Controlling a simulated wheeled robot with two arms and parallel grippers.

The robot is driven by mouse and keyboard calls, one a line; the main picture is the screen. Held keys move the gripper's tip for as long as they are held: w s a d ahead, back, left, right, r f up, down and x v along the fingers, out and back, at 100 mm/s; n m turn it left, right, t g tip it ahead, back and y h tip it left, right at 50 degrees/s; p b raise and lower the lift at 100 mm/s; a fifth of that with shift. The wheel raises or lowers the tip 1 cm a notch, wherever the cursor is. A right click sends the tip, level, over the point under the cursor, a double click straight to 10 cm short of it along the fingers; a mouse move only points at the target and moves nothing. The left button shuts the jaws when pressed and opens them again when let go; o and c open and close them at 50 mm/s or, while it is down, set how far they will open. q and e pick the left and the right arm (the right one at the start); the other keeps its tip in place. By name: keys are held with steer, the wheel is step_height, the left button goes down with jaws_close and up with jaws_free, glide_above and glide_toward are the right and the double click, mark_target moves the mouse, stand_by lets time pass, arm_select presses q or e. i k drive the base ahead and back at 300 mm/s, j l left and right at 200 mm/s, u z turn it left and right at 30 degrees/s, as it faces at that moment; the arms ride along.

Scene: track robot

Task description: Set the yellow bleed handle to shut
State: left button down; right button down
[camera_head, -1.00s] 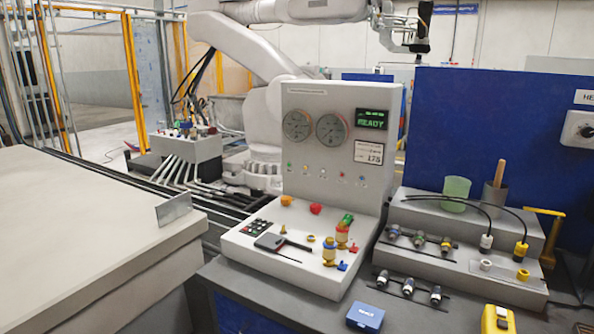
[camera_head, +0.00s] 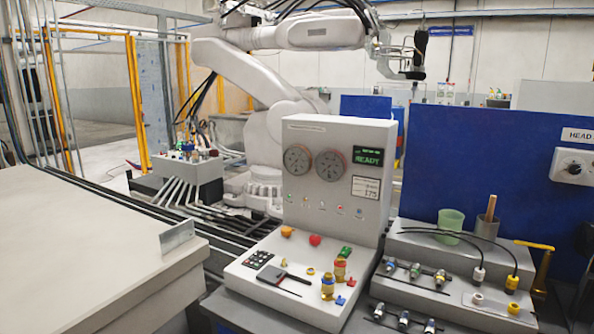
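A yellow L-shaped handle (camera_head: 545,262) stands at the far right, beside the grey stepped block. Its top bar points left and its stem runs down. It is the largest yellow lever in view; I see no label on it, so I cannot confirm it is the bleed handle. Smaller yellow parts sit on the white console: an orange-yellow knob (camera_head: 287,231), a small yellow piece (camera_head: 310,271) and brass-yellow fittings (camera_head: 328,288). Neither of my grippers is in view.
The white console (camera_head: 330,190) with two gauges and a READY display stands in the middle. The grey stepped block (camera_head: 420,245) holds a green cup (camera_head: 450,224), cables and connectors. A large pale slab (camera_head: 80,240) fills the left. A white robot arm (camera_head: 240,75) stands behind.

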mark_target(534, 245)
steer(key=l+z, duration=0.5)
steer(key=i+l+z, duration=0.15)
steer(key=l+z, duration=0.35)
